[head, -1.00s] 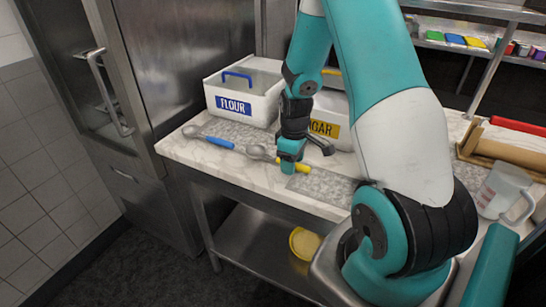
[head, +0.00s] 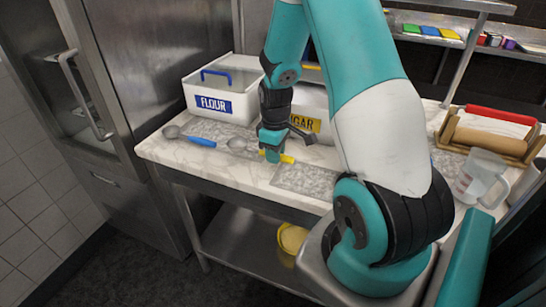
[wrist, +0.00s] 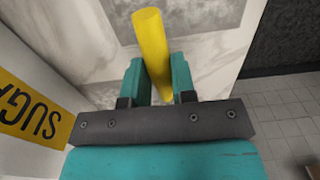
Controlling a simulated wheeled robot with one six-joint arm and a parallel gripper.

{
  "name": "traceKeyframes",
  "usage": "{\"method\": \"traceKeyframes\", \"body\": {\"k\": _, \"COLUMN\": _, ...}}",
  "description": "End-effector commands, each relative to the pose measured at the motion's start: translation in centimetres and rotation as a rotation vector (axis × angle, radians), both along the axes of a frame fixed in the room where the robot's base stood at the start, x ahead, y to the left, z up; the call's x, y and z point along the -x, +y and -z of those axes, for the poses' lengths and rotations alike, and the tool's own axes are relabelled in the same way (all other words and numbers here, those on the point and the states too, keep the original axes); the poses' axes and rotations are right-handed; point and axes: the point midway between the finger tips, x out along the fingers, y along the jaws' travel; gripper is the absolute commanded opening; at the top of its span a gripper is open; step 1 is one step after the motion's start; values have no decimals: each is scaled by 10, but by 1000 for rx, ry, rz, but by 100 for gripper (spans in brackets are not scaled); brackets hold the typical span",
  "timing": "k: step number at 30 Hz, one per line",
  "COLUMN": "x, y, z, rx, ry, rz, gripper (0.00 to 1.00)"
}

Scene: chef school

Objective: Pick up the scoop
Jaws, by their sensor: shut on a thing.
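My gripper (head: 272,145) is shut on the yellow handle of a scoop (head: 286,158), at the front of the counter before the sugar bin. In the wrist view the yellow handle (wrist: 150,45) stands between the two teal fingers (wrist: 156,78). The scoop's grey bowl (head: 238,144) shows to the left of the gripper. I cannot tell whether the scoop is clear of the counter. A second scoop with a blue handle (head: 201,141) lies on the counter further left.
A white flour bin (head: 222,92) and a white sugar bin (head: 312,108) stand behind. A clear measuring jug (head: 480,178) and a rolling pin (head: 490,139) are at the right. A yellow round item (head: 292,238) sits on the lower shelf. A grey speckled mat (head: 305,180) is bare.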

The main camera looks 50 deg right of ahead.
Motion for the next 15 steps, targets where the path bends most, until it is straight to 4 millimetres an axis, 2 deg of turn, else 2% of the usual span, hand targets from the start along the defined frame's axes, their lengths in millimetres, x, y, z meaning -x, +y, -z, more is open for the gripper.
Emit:
{"method": "traceKeyframes", "body": {"k": 5, "x": -1, "y": -1, "z": -46, "rx": 4, "ry": -9, "rz": 0, "gripper": 1}}
{"method": "traceKeyframes", "body": {"k": 9, "x": -2, "y": -1, "z": -91, "rx": 5, "ry": -10, "rz": 0, "gripper": 1}}
{"method": "traceKeyframes", "body": {"k": 15, "x": -1, "y": 0, "z": -143, "rx": 3, "ry": -6, "rz": 0, "gripper": 1}}
